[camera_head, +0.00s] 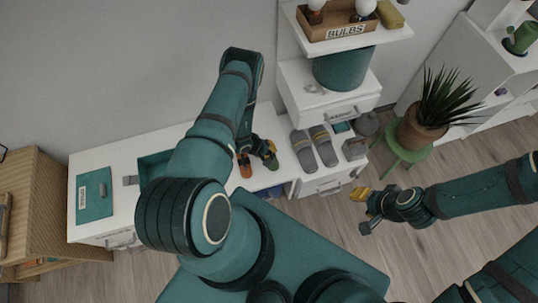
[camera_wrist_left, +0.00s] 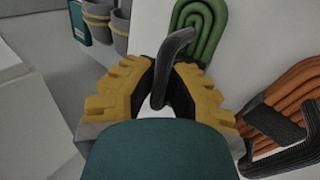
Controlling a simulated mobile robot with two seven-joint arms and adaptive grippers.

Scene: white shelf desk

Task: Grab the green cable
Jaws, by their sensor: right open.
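The green cable is a looped coil (camera_wrist_left: 203,28) just beyond my left gripper (camera_wrist_left: 168,66) in the left wrist view. A dark bent bar (camera_wrist_left: 172,50) rises between the yellow fingers and overlaps the coil's near side. Whether it belongs to the green cable, and whether the fingers press on it, I cannot tell. In the head view the green cable (camera_head: 270,160) lies on the white desk below my left gripper, which is partly hidden by my arm. My right gripper (camera_head: 362,208) is open and empty over the floor, far from the cable.
An orange cable (camera_wrist_left: 293,108) with a dark ribbed handle lies close to the right of my left gripper. A potted plant (camera_head: 420,132) stands beyond.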

